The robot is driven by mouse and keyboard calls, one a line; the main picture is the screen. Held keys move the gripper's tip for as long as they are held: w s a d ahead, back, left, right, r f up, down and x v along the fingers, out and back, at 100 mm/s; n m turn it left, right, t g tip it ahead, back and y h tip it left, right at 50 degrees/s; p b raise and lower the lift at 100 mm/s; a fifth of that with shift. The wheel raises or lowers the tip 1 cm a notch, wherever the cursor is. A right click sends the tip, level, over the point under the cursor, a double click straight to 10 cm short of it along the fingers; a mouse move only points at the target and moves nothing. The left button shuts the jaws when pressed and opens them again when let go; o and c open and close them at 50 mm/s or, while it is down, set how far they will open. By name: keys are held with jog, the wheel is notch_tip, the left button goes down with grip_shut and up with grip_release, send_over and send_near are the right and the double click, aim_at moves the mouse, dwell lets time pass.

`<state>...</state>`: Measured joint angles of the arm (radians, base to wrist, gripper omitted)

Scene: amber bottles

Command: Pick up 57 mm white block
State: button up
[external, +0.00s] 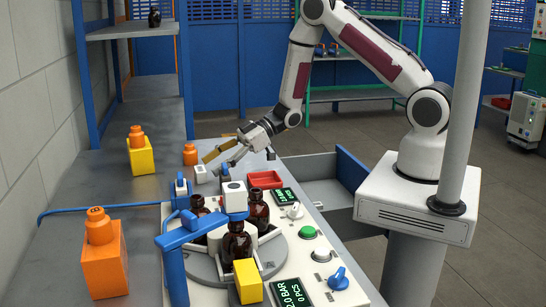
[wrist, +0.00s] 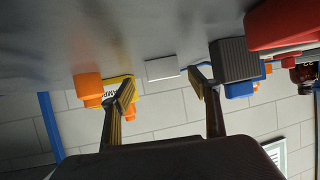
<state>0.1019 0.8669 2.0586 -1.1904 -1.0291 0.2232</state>
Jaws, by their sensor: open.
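The white block (external: 200,174) is small and sits on the grey bench top near the back end of the bottle station. In the wrist view the white block (wrist: 162,68) shows between and beyond my two fingertips, with a visible gap to them. My gripper (external: 217,164) is open and empty, held low just to the right of the block in the external view. In the wrist view my gripper (wrist: 160,88) has its fingers spread wide apart. I cannot tell the exact height of the fingertips above the bench.
An orange piece (external: 190,154) stands behind the block. A red tray (external: 265,179) lies to the right. Amber bottles (external: 237,242) stand on the round turntable in front, near a blue arm fixture (external: 190,236). A yellow block (external: 141,156) topped with orange stands left.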

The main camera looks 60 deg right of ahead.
aim_at(200, 169)
jog(key=shift+a+r+x, duration=0.1)
jog(key=shift+x, duration=1.2)
jog(key=shift+a+r+x, duration=0.15)
jog(key=shift+x, duration=1.1)
jog(key=shift+s, duration=0.15)
jog(key=c, duration=1.3)
